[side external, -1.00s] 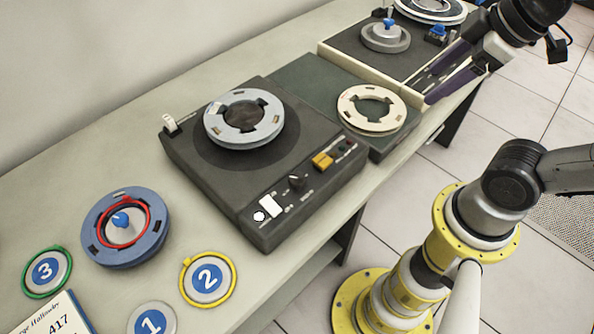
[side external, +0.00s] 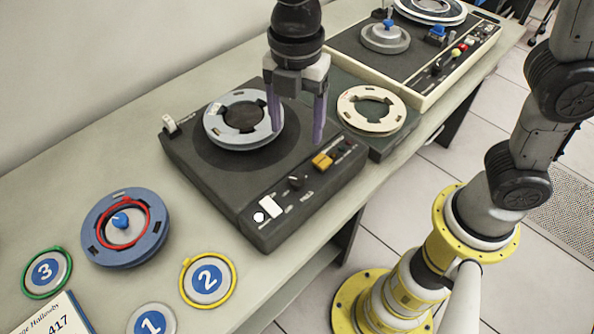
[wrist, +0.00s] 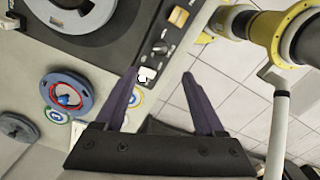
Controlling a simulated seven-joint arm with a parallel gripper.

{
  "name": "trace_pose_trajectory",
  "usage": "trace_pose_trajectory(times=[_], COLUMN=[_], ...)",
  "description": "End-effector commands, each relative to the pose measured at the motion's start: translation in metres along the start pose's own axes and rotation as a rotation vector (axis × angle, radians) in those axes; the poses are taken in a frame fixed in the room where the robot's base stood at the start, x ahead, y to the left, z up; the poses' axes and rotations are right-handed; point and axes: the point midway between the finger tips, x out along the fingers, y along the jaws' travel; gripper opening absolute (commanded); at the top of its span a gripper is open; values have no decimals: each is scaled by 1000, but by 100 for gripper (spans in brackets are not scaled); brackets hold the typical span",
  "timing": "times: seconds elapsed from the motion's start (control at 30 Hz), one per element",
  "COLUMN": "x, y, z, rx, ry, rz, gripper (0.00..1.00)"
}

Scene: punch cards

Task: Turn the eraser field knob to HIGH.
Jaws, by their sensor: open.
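The eraser (side external: 215,185) is a dark flat box on the table with a grey-blue reel (side external: 226,138) on its top. Its field knob (side external: 297,181) is a small black knob on the front panel, between a white label and an orange switch. The knob also shows in the wrist view (wrist: 160,48); its pointer setting is too small to read. My gripper (side external: 298,135) is open and empty, pointing down above the eraser's right part, up and back from the knob. In the wrist view my two purple fingers (wrist: 168,72) are spread apart, with the knob beyond them.
An orange switch (side external: 322,160) sits close right of the knob. A tape machine (side external: 455,75) stands behind. A blue reel (side external: 95,250) and numbered discs (side external: 207,279) lie at left.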

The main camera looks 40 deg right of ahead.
Motion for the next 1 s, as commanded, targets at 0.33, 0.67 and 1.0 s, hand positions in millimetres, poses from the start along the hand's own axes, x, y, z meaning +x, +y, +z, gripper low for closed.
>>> trace_pose_trajectory(times=[0.33,0.67,1.0], x=[60,116,133], y=[-2,-1,-1], z=[1,1,1], rx=[4,4,4], ry=[-1,-1,0], rz=[-7,-4,-1], gripper=[72,72,72])
